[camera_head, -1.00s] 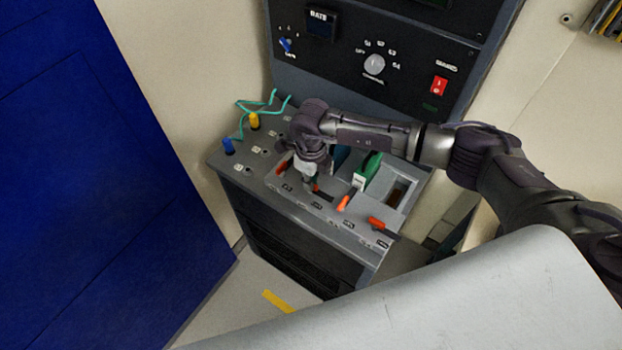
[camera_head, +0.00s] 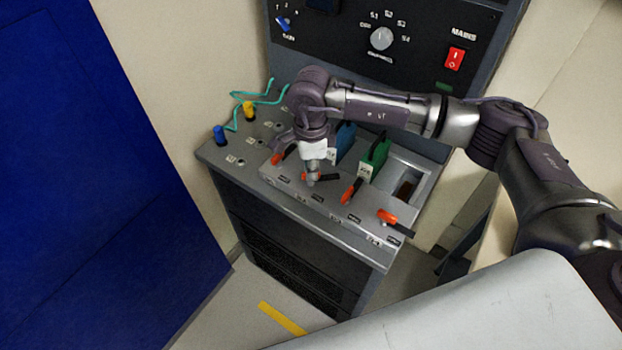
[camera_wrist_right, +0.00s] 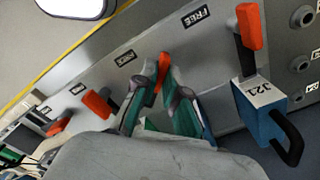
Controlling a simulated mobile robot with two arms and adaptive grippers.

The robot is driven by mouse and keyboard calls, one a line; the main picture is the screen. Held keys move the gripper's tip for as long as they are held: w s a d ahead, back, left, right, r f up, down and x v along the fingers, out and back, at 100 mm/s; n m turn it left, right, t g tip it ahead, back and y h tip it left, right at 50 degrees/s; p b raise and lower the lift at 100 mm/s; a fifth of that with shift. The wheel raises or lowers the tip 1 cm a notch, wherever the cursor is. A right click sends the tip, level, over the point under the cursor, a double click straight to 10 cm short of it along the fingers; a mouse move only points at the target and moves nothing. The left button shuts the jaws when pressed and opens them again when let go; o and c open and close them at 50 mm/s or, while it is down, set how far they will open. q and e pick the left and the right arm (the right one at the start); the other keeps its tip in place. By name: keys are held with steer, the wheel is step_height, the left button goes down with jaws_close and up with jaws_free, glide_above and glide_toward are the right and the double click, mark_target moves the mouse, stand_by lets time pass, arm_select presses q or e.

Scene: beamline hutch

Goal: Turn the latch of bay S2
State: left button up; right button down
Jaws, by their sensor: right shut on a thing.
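A row of latches with orange handles runs along the front of the grey console. My right gripper (camera_head: 312,180) points down at the second latch from the left and is shut on its orange handle (camera_wrist_right: 163,69). That latch's black part (camera_head: 327,177) sticks out to the right in the head view. The bay label there is too small to read, so I cannot confirm it is S2. In the right wrist view the fingertips (camera_wrist_right: 162,77) sit on either side of the handle, near a "FREE" label (camera_wrist_right: 190,16). My left gripper is not in view.
Neighbouring latches (camera_head: 278,158), (camera_head: 352,190) and (camera_head: 388,216) flank the held one. Blue (camera_head: 345,140) and green (camera_head: 375,157) modules stand behind the row. A blue module with a black handle (camera_wrist_right: 262,110) is close by in the wrist view. A control panel (camera_head: 420,45) rises behind.

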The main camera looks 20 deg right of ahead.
steer(key=n+b, duration=0.6)
steer(key=b, duration=0.1)
steer(key=shift+f+b, duration=0.2)
steer(key=shift+b, duration=0.2)
steer(key=shift+r+n+b, duration=0.2)
steer(key=shift+n+b, duration=1.2)
steer(key=shift+n, duration=0.2)
steer(key=c, duration=1.2)
jaws_free()
steer(key=shift+c, duration=0.2)
steer(key=shift+r, duration=0.1)
step_height(320, 180, up, 12)
